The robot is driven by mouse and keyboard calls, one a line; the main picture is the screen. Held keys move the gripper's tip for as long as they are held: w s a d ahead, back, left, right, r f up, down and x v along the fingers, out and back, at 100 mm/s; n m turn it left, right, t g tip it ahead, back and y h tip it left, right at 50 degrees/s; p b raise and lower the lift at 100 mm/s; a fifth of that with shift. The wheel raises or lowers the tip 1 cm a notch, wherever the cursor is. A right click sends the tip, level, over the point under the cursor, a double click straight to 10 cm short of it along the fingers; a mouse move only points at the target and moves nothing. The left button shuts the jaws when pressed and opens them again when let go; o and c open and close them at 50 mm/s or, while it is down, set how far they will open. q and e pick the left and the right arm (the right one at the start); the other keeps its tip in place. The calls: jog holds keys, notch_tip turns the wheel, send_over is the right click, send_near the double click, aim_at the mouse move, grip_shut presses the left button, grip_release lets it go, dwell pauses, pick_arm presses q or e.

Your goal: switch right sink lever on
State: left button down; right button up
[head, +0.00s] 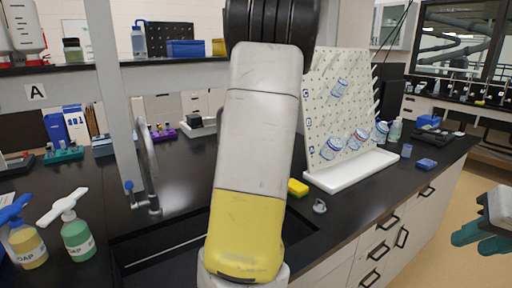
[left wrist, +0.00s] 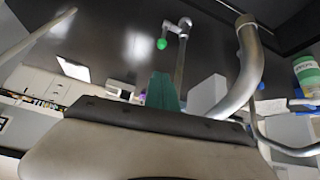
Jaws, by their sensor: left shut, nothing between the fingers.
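The sink faucet (head: 150,165) stands at the back left of the sink in the head view, with a blue-tipped lever (head: 128,186) on its left. In the left wrist view, a thick curved metal pipe (left wrist: 247,65) is close by, and a thinner fitting with a green knob (left wrist: 162,43) is beyond the fingers. I cannot tell which lever this is. My left gripper (left wrist: 165,90) is shut and empty, with a teal finger showing. My right gripper (head: 482,232) is at the right edge, away from the sink.
Two soap bottles, one yellow (head: 28,247) and one green (head: 77,237), stand left of the sink (head: 165,248). A white pegboard rack (head: 350,172) with cups stands right of my arm. A yellow sponge (head: 298,187) lies by its base.

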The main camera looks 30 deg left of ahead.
dwell(0.3)
pick_arm(q)
jog(key=x, duration=2)
jog(key=shift+w+a+r, duration=0.1)
